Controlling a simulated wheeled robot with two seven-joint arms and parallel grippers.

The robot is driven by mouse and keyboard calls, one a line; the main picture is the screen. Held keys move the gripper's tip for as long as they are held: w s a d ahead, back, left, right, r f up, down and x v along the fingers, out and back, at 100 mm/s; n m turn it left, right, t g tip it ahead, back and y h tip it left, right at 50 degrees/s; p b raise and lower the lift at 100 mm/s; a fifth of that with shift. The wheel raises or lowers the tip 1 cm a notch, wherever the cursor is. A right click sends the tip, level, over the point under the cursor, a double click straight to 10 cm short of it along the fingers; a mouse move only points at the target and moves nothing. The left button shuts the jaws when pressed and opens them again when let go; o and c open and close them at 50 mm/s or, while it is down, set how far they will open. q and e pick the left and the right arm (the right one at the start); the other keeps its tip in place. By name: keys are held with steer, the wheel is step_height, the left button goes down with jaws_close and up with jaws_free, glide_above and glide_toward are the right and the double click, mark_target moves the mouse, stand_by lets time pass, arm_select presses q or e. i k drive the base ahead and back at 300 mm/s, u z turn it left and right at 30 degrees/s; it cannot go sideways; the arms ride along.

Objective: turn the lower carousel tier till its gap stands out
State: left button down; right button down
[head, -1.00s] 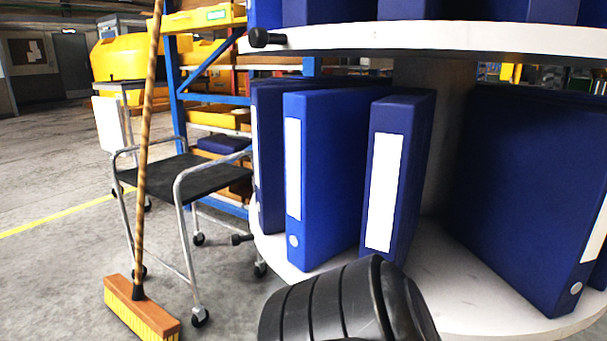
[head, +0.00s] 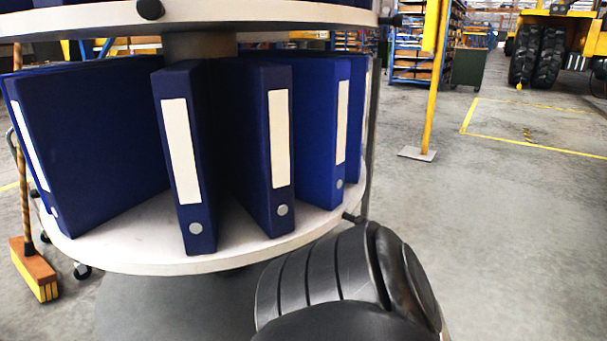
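The carousel's lower tier (head: 150,262) is a round white shelf at left and centre in the head view. Blue binders with white labels stand on it. A wide binder (head: 95,145) at the left shows its side. A binder (head: 187,160) stands left of centre, a second (head: 266,150) right of it, and a brighter blue one (head: 325,130) further right. Bare shelf shows between the wide binder and the one beside it. A dark stub (head: 352,217) shows at the lower tier's right edge. Neither gripper is in view.
The upper tier (head: 250,14) overhangs with black knobs (head: 150,9) on its rim. A broom (head: 35,270) stands at left. A yellow post (head: 430,100) stands right of the carousel. Open floor (head: 500,240) lies at right. A black ribbed part of mine covers the bottom centre.

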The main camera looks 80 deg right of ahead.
mark_target(204, 154)
steer(key=z, duration=1.8)
